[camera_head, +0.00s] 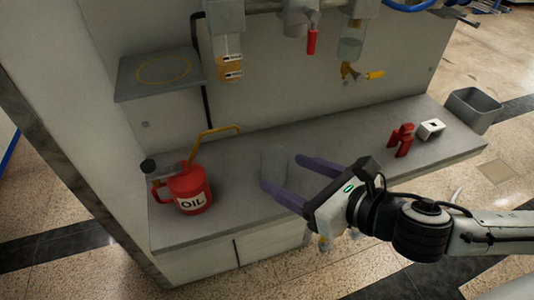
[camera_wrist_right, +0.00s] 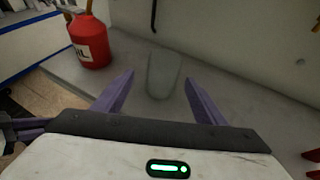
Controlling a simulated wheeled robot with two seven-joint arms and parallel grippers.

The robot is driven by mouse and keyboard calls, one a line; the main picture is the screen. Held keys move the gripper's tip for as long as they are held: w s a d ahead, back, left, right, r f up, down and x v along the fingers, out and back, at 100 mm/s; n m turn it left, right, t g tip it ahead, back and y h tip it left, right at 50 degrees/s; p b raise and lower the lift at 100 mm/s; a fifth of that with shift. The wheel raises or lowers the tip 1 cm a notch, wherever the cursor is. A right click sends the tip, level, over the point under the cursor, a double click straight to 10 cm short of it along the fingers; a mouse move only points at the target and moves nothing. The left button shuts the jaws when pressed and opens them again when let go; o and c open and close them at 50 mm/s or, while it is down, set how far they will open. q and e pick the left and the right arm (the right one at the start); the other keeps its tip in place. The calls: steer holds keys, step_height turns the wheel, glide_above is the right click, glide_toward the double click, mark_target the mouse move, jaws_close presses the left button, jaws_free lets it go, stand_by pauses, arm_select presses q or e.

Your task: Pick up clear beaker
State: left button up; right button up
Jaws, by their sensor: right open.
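The clear beaker (camera_head: 274,161) stands on the grey counter, faint and see-through. In the head view it is just beyond the fingertips of my right gripper (camera_head: 281,171). In the right wrist view the beaker (camera_wrist_right: 162,74) shows ahead, roughly centred between the two purple fingers of the right gripper (camera_wrist_right: 160,76). The right gripper is open and empty, its fingers spread to either side of the beaker's line. Whether the fingertips reach alongside the beaker is hard to tell. My left gripper is not identifiable in the head view.
A red oil can (camera_head: 189,190) with a yellow spout stands left on the counter (camera_head: 240,205). A red clamp-like object (camera_head: 401,139) and a white block (camera_head: 430,129) lie right. A grey bin (camera_head: 473,109) is beyond the counter's right end. A shelf (camera_head: 158,73) and dispensers hang above.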

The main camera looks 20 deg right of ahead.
mark_target(281, 173)
steer(key=w+a+f+b, duration=0.1)
steer(key=b, duration=0.2)
steer(key=shift+w+f+b, duration=0.1)
steer(key=shift+b, duration=0.3)
steer(key=shift+x, duration=0.9)
steer(key=shift+w+a, duration=0.1)
steer(key=shift+w, duration=0.45)
steer(key=x, duration=0.5)
steer(key=shift+w+d, duration=0.15)
steer(key=shift+d, duration=0.1)
steer(key=shift+c, duration=0.9)
steer(key=c, duration=0.9)
arm_select(q)
steer(key=f, duration=0.1)
steer(key=s+f, duration=0.1)
steer(key=f, duration=0.2)
steer(key=shift+s+d+f, duration=0.15)
steer(key=shift+d+f, duration=0.1)
arm_select(e)
steer(key=shift+c, duration=0.2)
steer(key=shift+r, duration=0.25)
